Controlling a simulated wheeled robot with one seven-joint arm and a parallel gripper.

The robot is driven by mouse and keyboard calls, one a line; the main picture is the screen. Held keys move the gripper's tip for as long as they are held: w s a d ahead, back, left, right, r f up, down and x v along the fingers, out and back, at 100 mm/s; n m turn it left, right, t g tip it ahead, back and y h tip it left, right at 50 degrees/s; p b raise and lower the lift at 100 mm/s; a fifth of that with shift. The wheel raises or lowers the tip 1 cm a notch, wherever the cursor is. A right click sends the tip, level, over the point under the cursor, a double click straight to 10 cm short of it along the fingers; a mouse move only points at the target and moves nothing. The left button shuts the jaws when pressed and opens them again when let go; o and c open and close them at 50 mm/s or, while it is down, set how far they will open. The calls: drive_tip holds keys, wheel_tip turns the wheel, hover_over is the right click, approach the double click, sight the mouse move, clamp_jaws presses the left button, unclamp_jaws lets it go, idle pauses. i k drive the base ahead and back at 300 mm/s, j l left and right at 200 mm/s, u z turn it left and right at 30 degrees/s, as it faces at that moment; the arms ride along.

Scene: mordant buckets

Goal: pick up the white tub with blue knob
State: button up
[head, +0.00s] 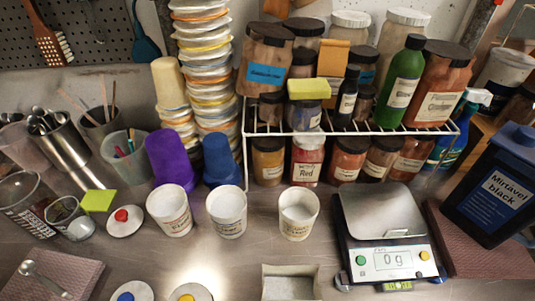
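A white disc with a blue knob (133,290) lies at the bottom edge, partly cut off. It looks like a lid; whether a tub is under it I cannot tell. Three white open tubs stand in a row on the metal bench: the left tub (170,212), the middle tub (228,214) and the right tub (299,215). None of them shows a blue knob. A similar disc with a yellow knob (190,292) lies right of the blue one, and a disc with a red knob (124,222) lies left of the tubs. My gripper is not in view.
A scale (388,256) reading 0 g stands right of the tubs. A pale open box (290,268) sits at the bottom edge. A wire rack (244,150) of jars, stacked lids (203,60) and purple cups (170,160) stand behind. Bare bench (240,262) lies before the tubs.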

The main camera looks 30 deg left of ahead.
sight(226, 205)
drive_tip(key=j+u, duration=0.35)
drive_tip(key=j, duration=0.25)
drive_tip(key=j+u, duration=0.35)
drive_tip(key=j, duration=0.3)
drive_tip(key=i+j+u, duration=0.1)
drive_tip(key=j+u, duration=0.25)
drive_tip(key=j, duration=0.25)
